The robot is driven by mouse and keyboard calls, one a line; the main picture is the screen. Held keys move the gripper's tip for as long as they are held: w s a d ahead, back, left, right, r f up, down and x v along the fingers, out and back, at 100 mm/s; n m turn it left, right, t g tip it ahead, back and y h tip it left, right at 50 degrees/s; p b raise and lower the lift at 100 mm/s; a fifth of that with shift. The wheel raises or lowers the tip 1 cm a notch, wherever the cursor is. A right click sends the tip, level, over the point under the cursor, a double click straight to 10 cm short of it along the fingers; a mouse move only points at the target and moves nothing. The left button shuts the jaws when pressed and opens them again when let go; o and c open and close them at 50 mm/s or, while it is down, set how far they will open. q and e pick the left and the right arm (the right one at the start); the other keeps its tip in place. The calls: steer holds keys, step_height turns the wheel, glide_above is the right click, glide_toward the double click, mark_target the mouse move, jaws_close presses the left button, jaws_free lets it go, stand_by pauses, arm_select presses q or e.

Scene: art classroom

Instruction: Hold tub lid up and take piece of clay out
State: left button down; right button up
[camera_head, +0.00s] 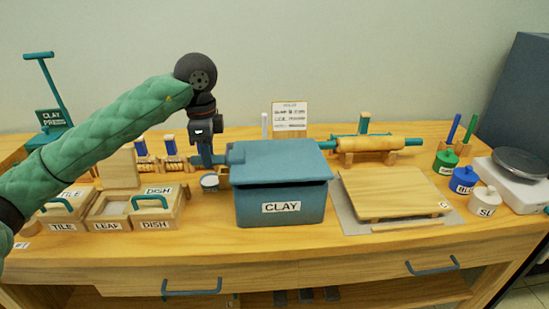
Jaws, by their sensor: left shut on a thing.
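The blue tub (280,205) labelled CLAY stands in the middle of the wooden table. Its blue lid (280,160) lies over the top, and a dark strip shows under the lid's front edge. How far the lid is raised is hard to tell. My left gripper (225,158) points down at the lid's left edge and is shut on the lid there. Its fingertips are partly hidden. The clay inside the tub cannot be seen. My right gripper is not in view.
A wooden board (392,190) lies right of the tub, with a rolling pin (370,144) behind it. Small labelled jars (464,180) and a scale (518,180) stand at the right. Wooden boxes (155,212) with teal handles stand left. A sign (290,117) stands behind the tub.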

arm_select(q)
steer(key=shift+w+r+p, duration=0.25)
steer(key=shift+r+p, duration=0.1)
steer(key=shift+r, duration=0.4)
steer(key=shift+w+r+p, duration=0.2)
steer(key=shift+r+p, duration=0.1)
steer(key=shift+r, duration=0.4)
steer(key=shift+w+r+p, duration=0.4)
steer(key=shift+w+r, duration=0.1)
steer(key=shift+r, duration=0.45)
steer(key=w+r+p, duration=0.2)
steer(key=w+r, duration=0.2)
steer(key=w, duration=0.2)
stand_by(0.7)
stand_by(0.5)
